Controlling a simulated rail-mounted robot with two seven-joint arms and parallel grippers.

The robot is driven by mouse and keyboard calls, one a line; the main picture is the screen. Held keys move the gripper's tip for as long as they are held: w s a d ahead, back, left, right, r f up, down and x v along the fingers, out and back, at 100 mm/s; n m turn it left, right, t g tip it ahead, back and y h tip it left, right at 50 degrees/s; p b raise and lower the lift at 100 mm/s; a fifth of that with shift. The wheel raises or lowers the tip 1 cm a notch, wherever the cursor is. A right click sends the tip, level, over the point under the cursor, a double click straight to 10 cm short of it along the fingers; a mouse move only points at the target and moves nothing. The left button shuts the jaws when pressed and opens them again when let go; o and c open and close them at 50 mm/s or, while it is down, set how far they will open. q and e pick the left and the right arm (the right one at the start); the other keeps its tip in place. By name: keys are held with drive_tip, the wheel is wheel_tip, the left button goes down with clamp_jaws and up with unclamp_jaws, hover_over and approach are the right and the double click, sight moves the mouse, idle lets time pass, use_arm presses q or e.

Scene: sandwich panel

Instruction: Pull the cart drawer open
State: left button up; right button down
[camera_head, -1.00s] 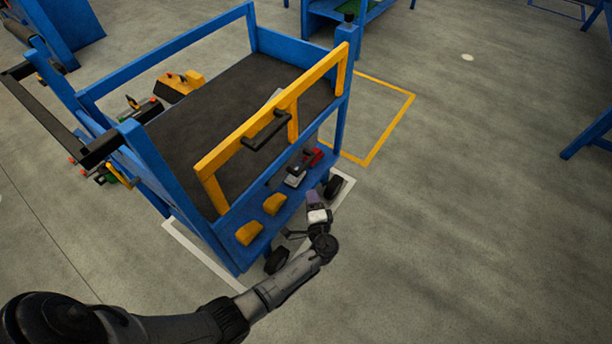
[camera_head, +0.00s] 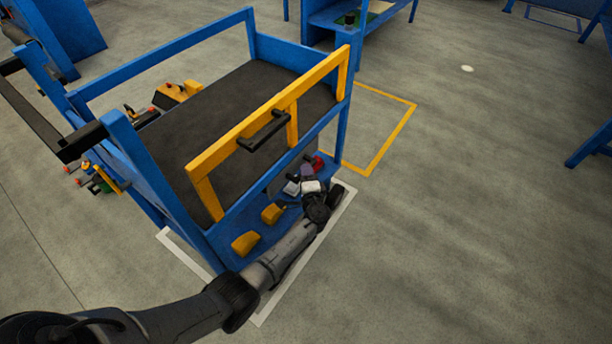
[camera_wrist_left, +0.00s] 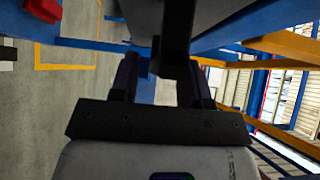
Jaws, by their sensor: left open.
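The blue cart (camera_head: 143,158) has a dark top and a yellow front frame (camera_head: 240,130). A black bar handle (camera_head: 264,132) sits on the front side at that frame. A grey panel shows partly below it, and I cannot tell how far the drawer is out. My left gripper (camera_head: 306,172) is low at the cart's front right, below and to the right of the handle. In the left wrist view the open fingers (camera_wrist_left: 163,78) point toward the cart, and a dark bar (camera_wrist_left: 174,35) shows ahead between them. I cannot tell whether they touch. My right gripper is out of view.
Yellow blocks (camera_head: 246,243) and a red item (camera_head: 318,163) lie on the cart's lower shelf. Open floor (camera_head: 470,230) lies to the right. A blue workbench (camera_head: 325,20) stands behind.

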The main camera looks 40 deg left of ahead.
use_arm(q)
drive_tip(key=shift+w+a, duration=0.3)
drive_tip(key=shift+a, duration=0.05)
drive_tip(key=shift+c, duration=0.2)
clamp_jaws()
